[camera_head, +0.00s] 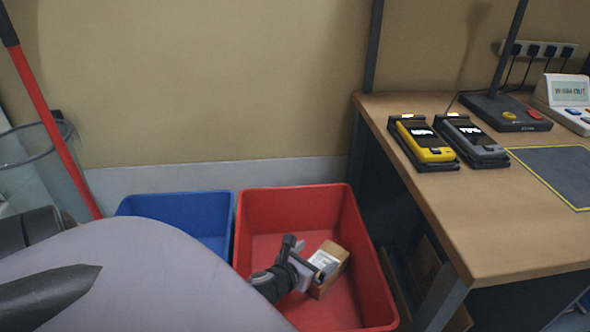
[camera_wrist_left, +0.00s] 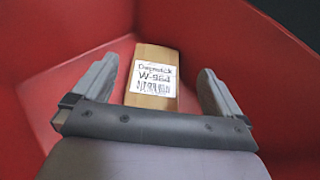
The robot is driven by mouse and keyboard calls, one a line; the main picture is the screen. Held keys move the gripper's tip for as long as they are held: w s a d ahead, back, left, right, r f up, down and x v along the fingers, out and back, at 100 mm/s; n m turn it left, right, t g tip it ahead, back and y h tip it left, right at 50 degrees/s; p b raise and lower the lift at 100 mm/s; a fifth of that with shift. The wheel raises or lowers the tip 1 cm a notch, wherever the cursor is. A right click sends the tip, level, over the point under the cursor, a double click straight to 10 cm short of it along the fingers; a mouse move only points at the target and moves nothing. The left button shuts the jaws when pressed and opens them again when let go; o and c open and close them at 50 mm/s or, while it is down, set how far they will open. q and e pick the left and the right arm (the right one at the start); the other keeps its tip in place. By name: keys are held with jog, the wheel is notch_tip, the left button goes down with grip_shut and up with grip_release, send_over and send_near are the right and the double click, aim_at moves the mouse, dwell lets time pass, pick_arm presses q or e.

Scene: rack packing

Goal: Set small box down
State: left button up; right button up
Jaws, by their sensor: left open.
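The small cardboard box (camera_head: 330,262) is inside the red bin (camera_head: 294,200), towards its right side, and is partly covered by my gripper in the head view. My left gripper (camera_head: 304,268) reaches down into the red bin beside the box. In the left wrist view the left gripper (camera_wrist_left: 160,90) is open, with one finger on each side of the box and a gap on both sides. My right gripper is not in view.
A blue bin (camera_head: 180,206) stands left of the red bin. A wooden table (camera_head: 480,220) on the right holds a yellow handheld device (camera_head: 424,142), a grey one (camera_head: 470,140) and a dark mat (camera_head: 556,172). A clear bin with a red pole (camera_head: 55,120) stands at far left.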

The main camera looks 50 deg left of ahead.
pick_arm(q)
jog(key=a+p+v, duration=0.1)
jog(key=v, duration=0.8)
jog(key=shift+d, duration=0.45)
jog(key=shift+r, duration=0.15)
